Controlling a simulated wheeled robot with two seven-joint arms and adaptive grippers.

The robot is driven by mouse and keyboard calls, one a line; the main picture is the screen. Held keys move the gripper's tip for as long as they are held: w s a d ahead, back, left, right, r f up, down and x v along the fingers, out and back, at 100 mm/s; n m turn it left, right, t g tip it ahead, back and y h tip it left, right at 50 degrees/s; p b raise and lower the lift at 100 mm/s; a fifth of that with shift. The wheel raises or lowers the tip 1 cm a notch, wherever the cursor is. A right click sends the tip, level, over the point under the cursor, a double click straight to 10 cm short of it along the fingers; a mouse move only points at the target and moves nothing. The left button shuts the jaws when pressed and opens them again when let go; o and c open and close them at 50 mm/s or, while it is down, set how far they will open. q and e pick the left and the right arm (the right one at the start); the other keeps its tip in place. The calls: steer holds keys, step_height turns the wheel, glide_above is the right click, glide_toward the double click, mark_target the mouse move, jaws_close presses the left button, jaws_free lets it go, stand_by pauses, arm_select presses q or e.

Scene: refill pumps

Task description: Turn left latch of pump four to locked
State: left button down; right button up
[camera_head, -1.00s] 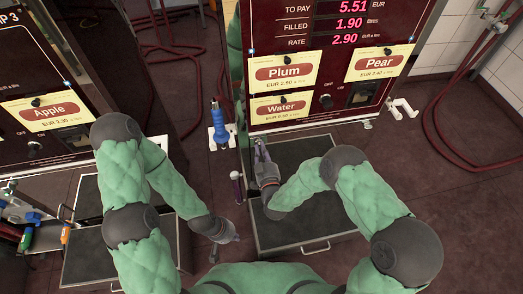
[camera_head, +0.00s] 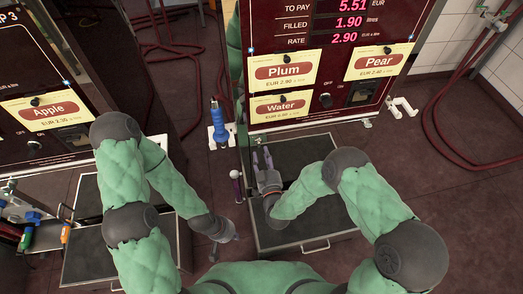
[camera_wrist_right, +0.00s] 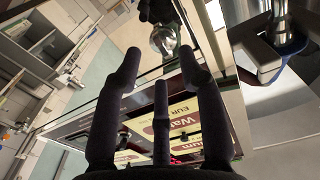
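Pump four is probably the dark red cabinet (camera_head: 310,90) with the Plum, Pear and Water labels; its number is out of view. I cannot make out its left latch in the head view; the lower left edge of the panel is close to my right gripper. My right gripper (camera_head: 262,158) is open and empty just below that edge, over the black-topped tray. Its spread fingers also show in the right wrist view (camera_wrist_right: 160,85), with the Water label (camera_wrist_right: 175,118) beyond them. My left gripper (camera_head: 225,248) hangs lower left of the tray, fingers apart, empty.
A blue nozzle (camera_head: 217,128) stands in a white holder left of the cabinet. The black-topped tray (camera_head: 310,220) juts out below the panel. A white bracket (camera_head: 402,107) sticks out at the right. The Apple pump (camera_head: 45,110) stands left, and red hoses (camera_head: 450,130) hang right.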

steer(key=s+d, duration=0.1)
steer(key=s, duration=0.7)
steer(key=shift+s+d, duration=0.2)
steer(key=shift+d, duration=0.15)
steer(key=s+d+f+m+g+p, duration=0.2)
steer(key=d+f+g+p, duration=0.15)
steer(key=f+g, duration=0.6)
steer(key=s+d+f+m+g, duration=0.1)
steer(key=s+g, duration=0.3)
steer(key=s, duration=0.2)
steer(key=s+d+f+m+g+p, duration=0.1)
steer(key=s+d+g, duration=0.1)
steer(key=s, duration=0.5)
steer(key=shift+s+d+f+m+g+y, duration=0.2)
steer(key=shift+d+f+m+g+y, duration=0.15)
steer(key=shift+g, duration=0.5)
steer(key=shift+a, duration=0.1)
